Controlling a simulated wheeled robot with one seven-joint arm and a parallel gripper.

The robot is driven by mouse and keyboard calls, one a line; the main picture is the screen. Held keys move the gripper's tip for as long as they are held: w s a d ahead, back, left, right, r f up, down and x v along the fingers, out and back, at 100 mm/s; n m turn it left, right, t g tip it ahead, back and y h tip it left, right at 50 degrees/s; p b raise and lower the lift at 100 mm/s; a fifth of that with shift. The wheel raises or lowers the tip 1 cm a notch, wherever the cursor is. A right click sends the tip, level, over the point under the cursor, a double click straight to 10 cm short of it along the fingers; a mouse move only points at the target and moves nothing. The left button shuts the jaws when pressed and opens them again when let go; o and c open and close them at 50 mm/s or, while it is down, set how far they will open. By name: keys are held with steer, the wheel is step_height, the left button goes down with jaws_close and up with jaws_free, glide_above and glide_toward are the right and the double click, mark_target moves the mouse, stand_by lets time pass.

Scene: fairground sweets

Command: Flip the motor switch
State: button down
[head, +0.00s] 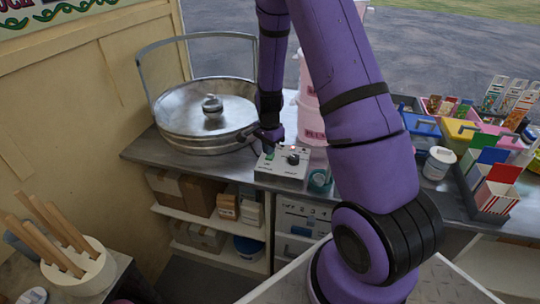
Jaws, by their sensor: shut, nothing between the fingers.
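A small light-grey control box (277,171) sits near the front edge of the metal counter. Its top carries a green switch (270,155) at the left and a dark knob (293,158) with a red spot beside it at the right. My gripper (265,145) is shut and empty, pointing down at the back left of the box, close to the green switch. I cannot tell whether the fingertips touch the switch. The switch's position is too small to read. My purple arm comes over from the right and hides part of the counter behind the box.
Coloured trays, a white jar (438,163) and striped cartons (497,190) fill the counter's right side.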

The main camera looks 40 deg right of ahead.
mark_target(269, 157)
steer(key=shift+f, duration=1)
stand_by(0.5)
steer(key=shift+r, duration=3.55)
